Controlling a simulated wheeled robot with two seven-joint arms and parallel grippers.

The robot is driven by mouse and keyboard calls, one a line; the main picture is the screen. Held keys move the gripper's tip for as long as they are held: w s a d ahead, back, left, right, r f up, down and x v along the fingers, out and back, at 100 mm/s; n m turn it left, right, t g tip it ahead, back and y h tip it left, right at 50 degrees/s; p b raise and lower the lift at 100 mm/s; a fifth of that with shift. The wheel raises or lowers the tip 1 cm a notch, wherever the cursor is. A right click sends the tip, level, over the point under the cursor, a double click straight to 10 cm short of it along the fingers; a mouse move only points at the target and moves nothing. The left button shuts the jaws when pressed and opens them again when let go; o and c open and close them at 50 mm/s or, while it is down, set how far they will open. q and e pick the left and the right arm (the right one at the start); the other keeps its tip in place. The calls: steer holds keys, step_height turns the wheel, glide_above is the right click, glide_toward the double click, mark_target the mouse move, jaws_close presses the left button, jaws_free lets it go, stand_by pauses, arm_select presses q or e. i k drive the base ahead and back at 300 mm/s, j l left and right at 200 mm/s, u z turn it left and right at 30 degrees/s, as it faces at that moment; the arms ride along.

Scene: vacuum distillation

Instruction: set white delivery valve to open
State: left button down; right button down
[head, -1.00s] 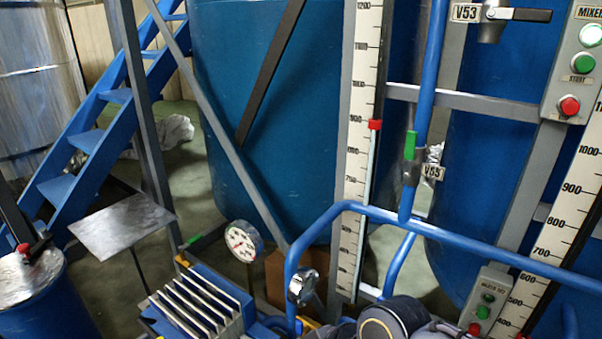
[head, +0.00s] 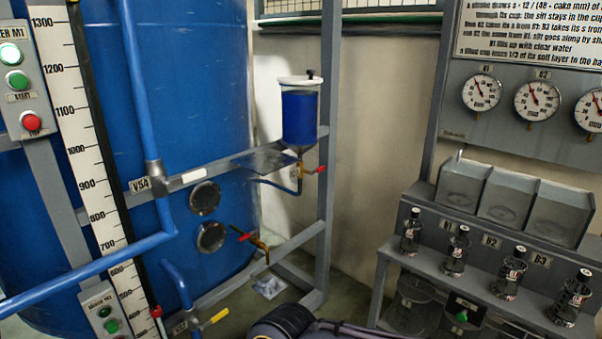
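A valve with a white lever handle (head: 194,174) sits on the vertical blue pipe (head: 135,90), left of centre in the head view. A tag reading V54 (head: 139,184) is beside it. The white handle points right, roughly across the pipe and tilted slightly up. Neither of my grippers shows in view. A dark rounded part, probably of my own arm, shows at the bottom edge, well below the valve.
A large blue tank (head: 190,80) stands behind the pipe. A yellow-handled valve (head: 214,318), a red-handled tap (head: 246,237) and a blue-filled vessel (head: 300,117) are nearby. A bottle rack (head: 480,240) stands at right.

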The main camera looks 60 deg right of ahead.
mark_target(187, 178)
steer(key=z, duration=1.45)
steer(key=i, duration=0.05)
